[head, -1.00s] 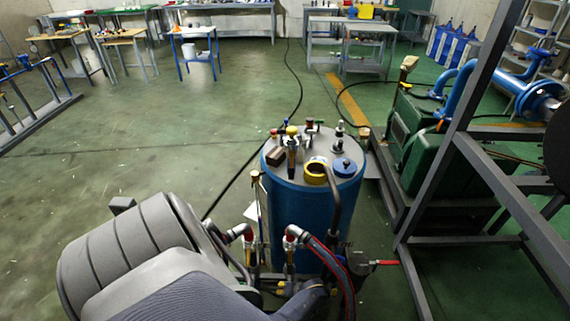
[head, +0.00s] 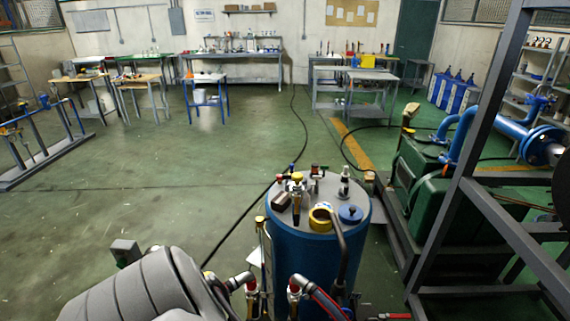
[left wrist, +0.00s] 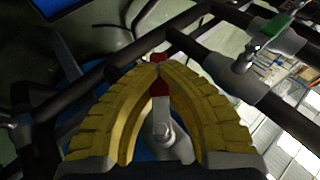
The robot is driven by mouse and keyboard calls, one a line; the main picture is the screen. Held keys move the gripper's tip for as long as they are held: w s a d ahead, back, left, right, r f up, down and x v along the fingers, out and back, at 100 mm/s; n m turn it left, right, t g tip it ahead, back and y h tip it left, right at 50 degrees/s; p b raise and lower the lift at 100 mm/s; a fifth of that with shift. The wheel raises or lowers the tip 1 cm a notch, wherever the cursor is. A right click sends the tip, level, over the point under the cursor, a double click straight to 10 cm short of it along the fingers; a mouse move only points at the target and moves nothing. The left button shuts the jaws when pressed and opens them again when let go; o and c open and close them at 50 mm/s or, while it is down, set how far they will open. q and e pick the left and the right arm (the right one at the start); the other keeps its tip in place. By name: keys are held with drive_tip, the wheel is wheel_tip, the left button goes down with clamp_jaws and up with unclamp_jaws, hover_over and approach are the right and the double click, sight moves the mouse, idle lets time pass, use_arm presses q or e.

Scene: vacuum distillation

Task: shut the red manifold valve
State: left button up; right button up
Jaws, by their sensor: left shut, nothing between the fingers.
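The red valve handle (head: 395,317) shows only as a sliver at the bottom edge of the head view, right of the blue tank. In the left wrist view a red lever (left wrist: 159,88) shows through the gap between my fingers, with a bit of red above the tips; a metal strip and bolt lie below it. My left gripper (left wrist: 158,69) has yellow ribbed fingers, with the tips together and nothing held. The tips overlap the red lever in the picture; whether they touch it I cannot tell. My right gripper is in neither view.
The blue tank (head: 308,260) stands upright in front, with fittings on its lid. Hoses and metal pipework stand before it. A dark steel frame (head: 490,215) and a green machine (head: 432,195) are on the right. Dark bars cross the left wrist view. Open green floor lies left.

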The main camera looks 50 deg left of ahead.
use_arm(q)
drive_tip(key=o, duration=0.5)
drive_tip(key=shift+w, duration=0.2)
drive_tip(key=shift+c, duration=0.2)
drive_tip(key=shift+s, duration=0.1)
